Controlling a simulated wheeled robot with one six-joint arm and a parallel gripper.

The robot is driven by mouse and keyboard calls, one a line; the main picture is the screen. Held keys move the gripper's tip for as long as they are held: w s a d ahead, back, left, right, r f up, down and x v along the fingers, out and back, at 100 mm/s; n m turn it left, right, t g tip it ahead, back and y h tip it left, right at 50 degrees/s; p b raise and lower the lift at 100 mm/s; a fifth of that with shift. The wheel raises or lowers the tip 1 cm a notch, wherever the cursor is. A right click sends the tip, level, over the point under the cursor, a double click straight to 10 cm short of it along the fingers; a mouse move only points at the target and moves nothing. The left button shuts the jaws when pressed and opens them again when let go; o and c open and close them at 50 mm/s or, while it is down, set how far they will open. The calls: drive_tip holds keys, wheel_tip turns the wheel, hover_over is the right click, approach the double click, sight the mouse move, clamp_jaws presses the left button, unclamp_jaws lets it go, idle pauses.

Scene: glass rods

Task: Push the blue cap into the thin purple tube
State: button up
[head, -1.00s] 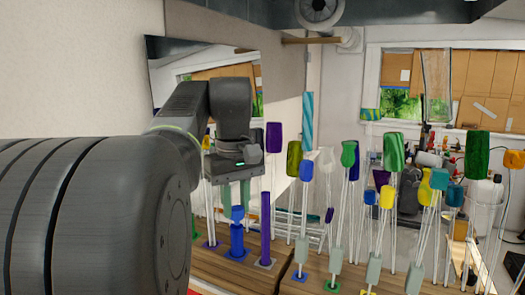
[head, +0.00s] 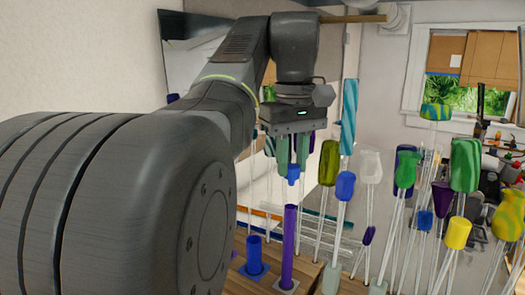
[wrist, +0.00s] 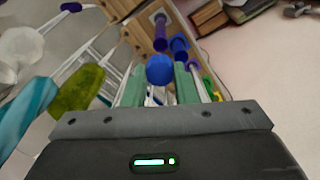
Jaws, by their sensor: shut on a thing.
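My gripper (head: 293,160) has its green fingers shut on the blue cap (head: 293,173), which hangs below the fingertips. The thin purple tube (head: 289,232) stands upright on a small pale base, below the cap. In the head view the cap is nearly in line above the tube's top, with a clear gap between them. In the wrist view the cap (wrist: 160,70) shows between the fingers, with the purple tube (wrist: 161,32) just beyond it. The depth offset between cap and tube is hard to tell.
A shorter, wider blue tube (head: 254,252) stands on a blue base just left of the purple tube. Several glass rods with coloured tops crowd the right, including an olive top (head: 329,163) and a blue top (head: 345,186) close to my gripper.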

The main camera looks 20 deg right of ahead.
sight(291, 185)
drive_tip(key=shift+f, duration=2.5)
drive_tip(key=shift+s+f+b, duration=0.15)
drive_tip(key=shift+f+b, duration=0.2)
drive_tip(key=shift+f, duration=0.25)
drive_tip(key=o, duration=0.7)
drive_tip(key=shift+c, duration=0.2)
drive_tip(key=shift+r, duration=0.15)
drive_tip(key=shift+r+p, duration=0.5)
drive_tip(key=shift+r, duration=1)
drive_tip(key=shift+f, duration=0.15)
